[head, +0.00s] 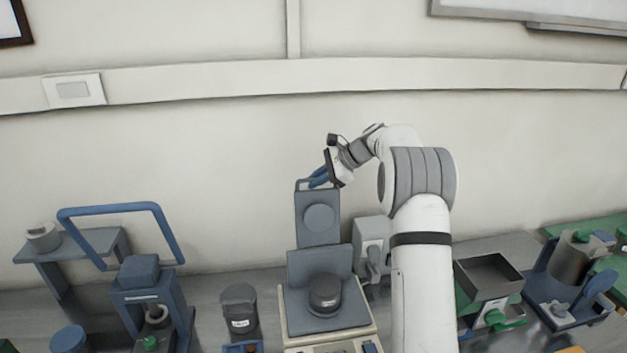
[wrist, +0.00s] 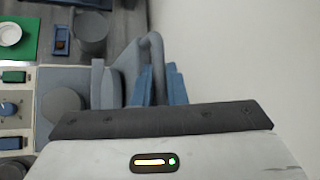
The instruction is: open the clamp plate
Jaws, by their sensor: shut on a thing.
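The clamp plate (head: 317,232) is a blue-grey plate with a round disc on its face. It stands upright above its device, raised from the lower plate. A bar handle (head: 302,183) is at its top edge. My gripper (head: 317,178) comes from the upper right and its blue fingers are shut on this handle. In the wrist view the fingers (wrist: 161,85) lie on either side of the handle (wrist: 152,48), next to the plate (wrist: 104,84). The gripper body hides part of the plate's edge there.
The device's beige base (head: 330,342) carries a lower plate with a dark round block (head: 325,294). A grey unit (head: 371,248) stands close at the right. A press with a blue loop handle (head: 120,208) is at the left. The wall is behind the gripper.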

